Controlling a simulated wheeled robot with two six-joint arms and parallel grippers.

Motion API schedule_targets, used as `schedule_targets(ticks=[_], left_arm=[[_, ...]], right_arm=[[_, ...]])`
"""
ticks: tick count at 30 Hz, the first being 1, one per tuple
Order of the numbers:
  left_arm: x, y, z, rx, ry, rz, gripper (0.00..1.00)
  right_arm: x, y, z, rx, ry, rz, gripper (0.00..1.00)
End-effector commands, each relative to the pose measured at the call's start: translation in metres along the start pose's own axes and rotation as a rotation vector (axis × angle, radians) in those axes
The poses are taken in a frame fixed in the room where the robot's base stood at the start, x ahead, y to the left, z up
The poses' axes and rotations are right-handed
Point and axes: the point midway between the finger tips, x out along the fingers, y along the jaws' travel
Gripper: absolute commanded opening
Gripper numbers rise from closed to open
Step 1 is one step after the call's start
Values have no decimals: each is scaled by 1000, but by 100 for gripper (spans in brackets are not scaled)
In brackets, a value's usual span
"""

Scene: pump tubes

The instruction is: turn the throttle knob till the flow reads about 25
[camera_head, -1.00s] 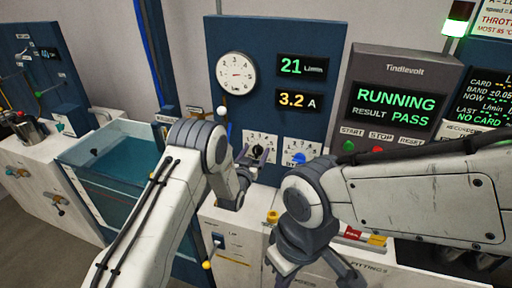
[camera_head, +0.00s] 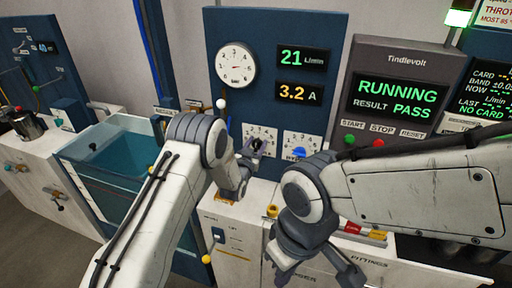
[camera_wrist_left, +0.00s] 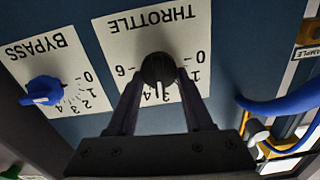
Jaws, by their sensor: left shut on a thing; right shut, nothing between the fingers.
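The black throttle knob (camera_wrist_left: 158,68) sits on a white dial plate marked THROTTLE in the left wrist view. Its white pointer is beside the 3 and 4 marks. My left gripper (camera_wrist_left: 157,82) is shut on the knob, one finger on each side. In the head view, my left gripper (camera_head: 254,149) partly covers the knob. The flow display (camera_head: 302,58) reads 21 L/min in green. My right gripper (camera_head: 343,275) is shut and empty, low in front of the bench, away from the knob.
The blue bypass knob (camera_head: 298,153) is just right of the throttle; it also shows in the left wrist view (camera_wrist_left: 42,91). A display reads 3.2 A (camera_head: 299,93). The tester screen (camera_head: 393,103) reads RUNNING, RESULT PASS. A water tank (camera_head: 105,182) stands left.

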Motion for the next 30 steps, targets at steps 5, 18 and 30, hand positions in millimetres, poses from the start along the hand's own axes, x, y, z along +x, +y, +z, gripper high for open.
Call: schedule_targets(ticks=[5, 18, 30], left_arm=[[0, 1, 3, 89, 3, 0, 0], [0, 1, 0, 111, 2, 0, 78], [-3, 2, 1, 110, 1, 0, 80]], right_arm=[[22, 2, 1, -1, -1, 0, 0], [22, 2, 1, -1, 0, 0, 0], [24, 2, 1, -1, 0, 0, 0]])
